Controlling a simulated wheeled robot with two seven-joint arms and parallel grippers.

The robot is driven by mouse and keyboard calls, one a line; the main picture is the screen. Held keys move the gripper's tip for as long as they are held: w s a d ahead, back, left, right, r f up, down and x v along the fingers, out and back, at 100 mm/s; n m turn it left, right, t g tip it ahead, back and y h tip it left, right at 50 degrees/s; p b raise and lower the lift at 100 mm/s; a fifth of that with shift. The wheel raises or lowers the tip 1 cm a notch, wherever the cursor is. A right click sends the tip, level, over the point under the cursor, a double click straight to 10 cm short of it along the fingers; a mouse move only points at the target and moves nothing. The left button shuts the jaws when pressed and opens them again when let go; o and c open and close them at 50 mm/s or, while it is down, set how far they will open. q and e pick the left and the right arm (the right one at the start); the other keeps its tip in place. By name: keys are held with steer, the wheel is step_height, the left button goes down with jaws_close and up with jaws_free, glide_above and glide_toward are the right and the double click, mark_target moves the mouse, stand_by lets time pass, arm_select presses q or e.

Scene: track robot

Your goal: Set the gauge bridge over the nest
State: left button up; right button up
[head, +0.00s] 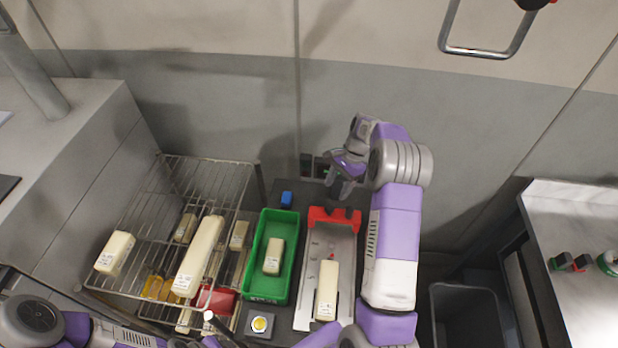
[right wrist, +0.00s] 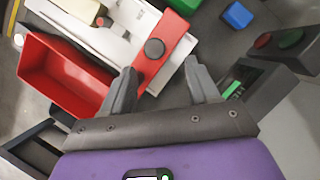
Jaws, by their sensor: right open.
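The red gauge bridge (head: 333,217) sits across the far end of a long metal tray, which I take to be the nest (head: 325,258). A pale block (head: 327,290) lies in the near part of that tray. In the right wrist view the bridge (right wrist: 165,45) is a red bar with a dark round knob. My right gripper (head: 345,186) hangs over the far end of the tray, above and just beyond the bridge. Its fingers (right wrist: 160,70) are open and empty, pointing toward the knob. Contact cannot be seen. My left arm shows at the lower left, its gripper unseen.
A green bin (head: 256,285) holding a block stands left of the tray, with a blue block (head: 286,199) behind. A wire rack (head: 130,275) carries several pale blocks. A red bin (right wrist: 60,80) shows beside the tray in the right wrist view. The wall is close behind.

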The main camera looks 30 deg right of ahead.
mark_target(330, 207)
steer(key=x, duration=0.4)
steer(key=s+x, duration=0.1)
steer(key=x, duration=0.2)
steer(key=shift+p, duration=0.3)
steer(key=shift+w, duration=0.1)
jaws_close()
